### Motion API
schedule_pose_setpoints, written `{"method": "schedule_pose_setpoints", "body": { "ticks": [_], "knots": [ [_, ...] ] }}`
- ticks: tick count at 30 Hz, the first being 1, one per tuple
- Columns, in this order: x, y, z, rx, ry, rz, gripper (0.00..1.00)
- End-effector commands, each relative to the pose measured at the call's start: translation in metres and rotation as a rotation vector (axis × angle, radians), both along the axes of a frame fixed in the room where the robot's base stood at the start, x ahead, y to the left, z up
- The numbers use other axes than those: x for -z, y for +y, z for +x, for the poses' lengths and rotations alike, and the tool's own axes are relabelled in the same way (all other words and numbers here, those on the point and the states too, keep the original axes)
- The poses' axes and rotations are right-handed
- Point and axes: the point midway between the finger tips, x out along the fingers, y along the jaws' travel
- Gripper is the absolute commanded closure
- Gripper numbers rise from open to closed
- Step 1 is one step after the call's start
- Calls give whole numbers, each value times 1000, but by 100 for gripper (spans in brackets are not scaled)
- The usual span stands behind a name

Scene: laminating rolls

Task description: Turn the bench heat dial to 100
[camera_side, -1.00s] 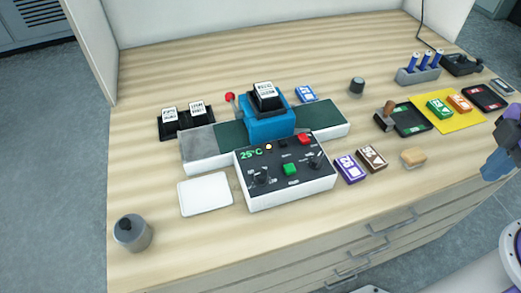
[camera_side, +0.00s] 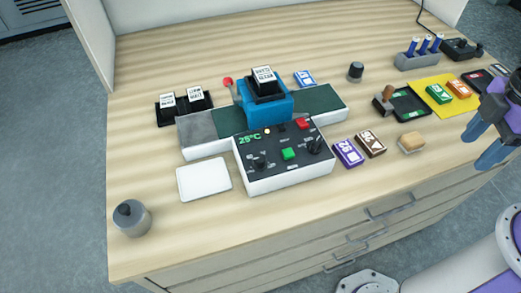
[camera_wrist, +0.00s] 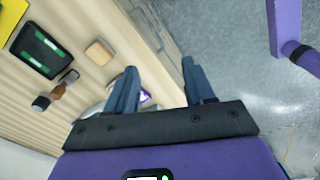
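The white control box (camera_side: 290,178) with a black top panel stands at the front middle of the bench. Its green display (camera_side: 249,138) reads 25°C. A black dial (camera_side: 260,164) sits at the panel's left and another black dial (camera_side: 315,147) at its right; their labels are too small to read. My gripper (camera_side: 483,142) is above the bench's right front edge, well right of the box. Its two blue fingers are apart and empty, as the wrist view (camera_wrist: 160,85) also shows. The dials are not in the wrist view.
A blue press (camera_side: 265,103) with a red-knobbed lever stands behind the box. Purple (camera_side: 348,152) and brown (camera_side: 370,143) packs and a tan block (camera_side: 411,142) lie between the box and my gripper. A white pad (camera_side: 204,180) and a grey knobbed cylinder (camera_side: 132,218) are at left.

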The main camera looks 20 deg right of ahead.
Motion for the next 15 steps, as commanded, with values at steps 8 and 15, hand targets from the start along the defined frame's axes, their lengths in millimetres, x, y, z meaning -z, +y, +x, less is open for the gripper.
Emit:
{"method": "schedule_pose_setpoints", "body": {
  "ticks": [8, 15],
  "knots": [
    [-37, 100, 67, -312, 65, 64, 47],
    [-58, 182, 127, -620, 99, 164, 47]
  ]
}}
